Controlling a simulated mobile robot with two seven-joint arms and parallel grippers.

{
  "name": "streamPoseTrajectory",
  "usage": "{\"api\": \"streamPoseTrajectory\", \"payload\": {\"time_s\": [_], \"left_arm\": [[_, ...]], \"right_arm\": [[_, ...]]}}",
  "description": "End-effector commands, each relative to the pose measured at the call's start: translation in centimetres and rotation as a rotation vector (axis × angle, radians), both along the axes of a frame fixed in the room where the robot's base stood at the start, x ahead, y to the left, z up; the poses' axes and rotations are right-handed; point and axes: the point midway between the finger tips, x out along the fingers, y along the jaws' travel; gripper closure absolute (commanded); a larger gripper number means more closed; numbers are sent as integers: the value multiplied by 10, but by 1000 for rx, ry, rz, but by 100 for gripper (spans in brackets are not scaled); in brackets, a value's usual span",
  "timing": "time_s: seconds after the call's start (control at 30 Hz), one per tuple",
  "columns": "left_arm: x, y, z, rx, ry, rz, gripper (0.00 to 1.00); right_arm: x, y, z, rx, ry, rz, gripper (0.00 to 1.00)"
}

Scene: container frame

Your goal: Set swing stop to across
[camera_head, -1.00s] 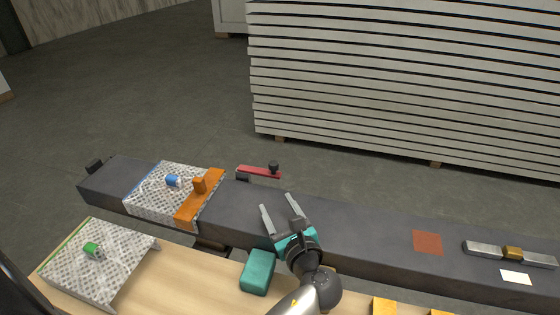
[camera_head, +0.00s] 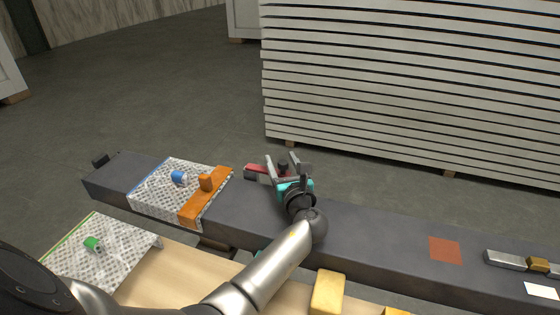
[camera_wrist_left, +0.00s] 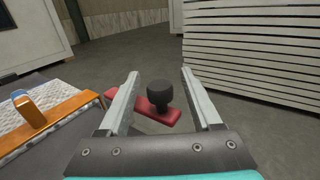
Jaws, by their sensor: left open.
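The swing stop is a red bar (camera_head: 256,168) with a black knob (camera_head: 283,166), at the far edge of the dark grey beam (camera_head: 350,232). In the left wrist view the red bar (camera_wrist_left: 166,116) and the black knob (camera_wrist_left: 160,93) show between the fingers. My left gripper (camera_head: 284,163) is open, with one finger on each side of the knob. I cannot tell whether either finger touches it. The gripper hides part of the bar in the head view. My right gripper is not in view.
A perforated metal plate with an orange bar (camera_head: 205,196) and a blue knob (camera_head: 179,177) lies on the beam's left part. Another plate with a green knob (camera_head: 92,244) lies on the wooden table. A yellow block (camera_head: 328,294) is at the front. Stacked white panels (camera_head: 400,80) stand behind.

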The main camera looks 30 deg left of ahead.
Motion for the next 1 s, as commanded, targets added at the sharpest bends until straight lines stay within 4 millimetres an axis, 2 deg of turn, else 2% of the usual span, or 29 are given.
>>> {"api": "streamPoseTrajectory", "payload": {"time_s": [0.13,0.47,1.0], "left_arm": [[10,11,-1,-1,-1,1,35],[12,14,0,-1,0,0,35],[12,13,0,-1,0,0,93]], "right_arm": [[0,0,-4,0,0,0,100],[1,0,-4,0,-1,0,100],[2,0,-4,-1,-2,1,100]]}}
